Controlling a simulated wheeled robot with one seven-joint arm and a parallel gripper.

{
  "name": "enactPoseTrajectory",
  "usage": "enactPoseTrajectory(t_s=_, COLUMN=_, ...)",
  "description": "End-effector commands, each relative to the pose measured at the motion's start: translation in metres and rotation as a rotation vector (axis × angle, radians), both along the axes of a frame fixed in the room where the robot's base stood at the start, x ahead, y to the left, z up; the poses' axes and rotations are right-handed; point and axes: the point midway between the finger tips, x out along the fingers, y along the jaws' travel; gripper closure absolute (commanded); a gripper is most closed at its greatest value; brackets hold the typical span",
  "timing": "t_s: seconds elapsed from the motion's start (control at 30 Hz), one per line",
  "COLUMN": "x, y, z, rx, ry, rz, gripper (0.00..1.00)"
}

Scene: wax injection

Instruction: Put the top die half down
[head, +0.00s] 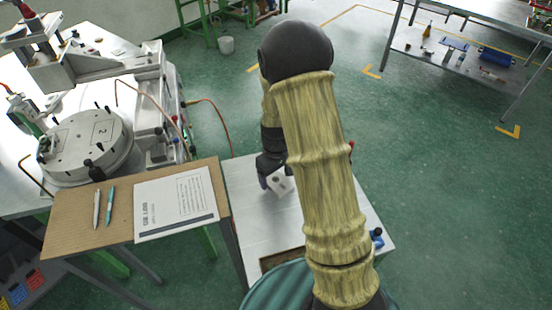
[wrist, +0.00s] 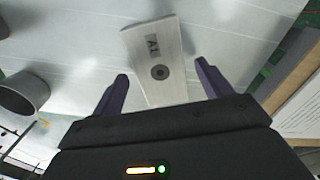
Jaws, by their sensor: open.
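The die half (wrist: 168,85) is a pale metal block with a dark label and a round dark hole. In the wrist view it is between the two dark fingers of my gripper (wrist: 162,84), with a visible gap to each finger. My gripper is open and not closed on it. In the head view the block (head: 281,182) shows at the fingers of my gripper (head: 268,180), over the white table (head: 248,222). I cannot tell whether the block lies on another half. My arm hides much of the table to the right.
A brown board (head: 70,225) with a printed sheet (head: 176,203) and two pens (head: 103,208) stands close left of the white table. The wax machine (head: 95,75) with a round plate is farther left. A blue-topped item (head: 376,237) is at the table's right edge. A grey cylinder (wrist: 22,93) shows at the wrist view's left.

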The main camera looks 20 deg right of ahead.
Motion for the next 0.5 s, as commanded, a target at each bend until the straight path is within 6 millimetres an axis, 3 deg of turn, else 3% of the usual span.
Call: enactPoseTrajectory(t_s=0.5, x=0.001, y=0.0, z=0.089, rx=0.0, ry=-0.005, rz=-0.001, gripper=0.22)
